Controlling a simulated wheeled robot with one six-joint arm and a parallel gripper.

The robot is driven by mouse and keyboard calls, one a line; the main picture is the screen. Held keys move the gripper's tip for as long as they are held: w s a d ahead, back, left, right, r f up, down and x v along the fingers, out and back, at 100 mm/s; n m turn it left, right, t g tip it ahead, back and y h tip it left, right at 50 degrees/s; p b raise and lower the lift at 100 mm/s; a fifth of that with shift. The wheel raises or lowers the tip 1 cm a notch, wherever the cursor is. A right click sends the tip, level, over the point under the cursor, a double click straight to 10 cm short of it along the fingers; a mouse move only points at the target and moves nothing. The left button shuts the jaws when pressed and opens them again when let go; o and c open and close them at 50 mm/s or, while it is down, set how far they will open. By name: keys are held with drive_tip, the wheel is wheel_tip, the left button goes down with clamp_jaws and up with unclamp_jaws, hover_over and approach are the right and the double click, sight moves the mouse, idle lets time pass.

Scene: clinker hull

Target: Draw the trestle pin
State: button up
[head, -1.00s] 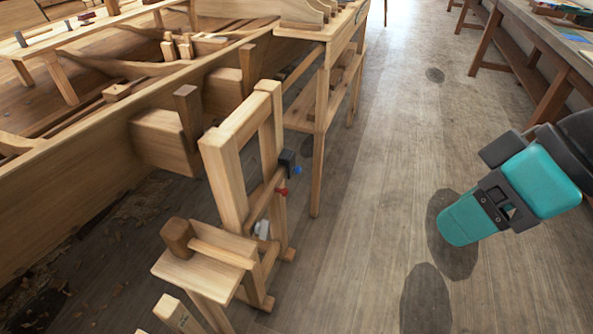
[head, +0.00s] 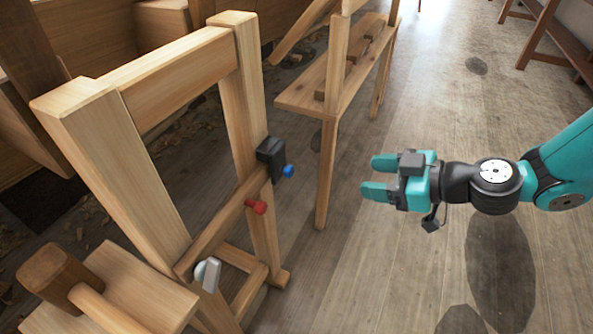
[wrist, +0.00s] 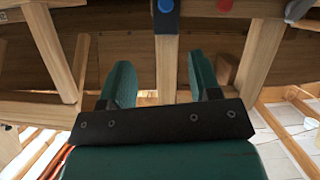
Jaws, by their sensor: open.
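The wooden trestle (head: 150,190) stands at left in the head view. A red-headed pin (head: 256,207) sticks out of its lower rail. A blue-headed pin (head: 288,171) sticks out of a black block (head: 270,158) on its right post. I cannot tell which is the trestle pin. My gripper (head: 366,176) is open and empty, to the right of both pins, pointing left at the trestle with a clear gap. In the wrist view the blue head (wrist: 166,6) shows at the top, between the fingers' lines, and the red head (wrist: 224,5) is to its right.
A grey lever (head: 207,274) sits low on the trestle. A wooden block (head: 60,278) stands on a board at lower left. A shelved stand (head: 330,100) rises behind the trestle, with one leg between it and my gripper's far side.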

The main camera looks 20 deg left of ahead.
sight(292, 171)
drive_tip(key=x, duration=0.6)
drive_tip(key=b+x, duration=0.1)
drive_tip(key=x, duration=0.5)
drive_tip(key=s+x, duration=0.1)
drive_tip(key=x, duration=0.5)
drive_tip(key=shift+a+r, duration=0.2)
drive_tip(key=shift+a, duration=0.05)
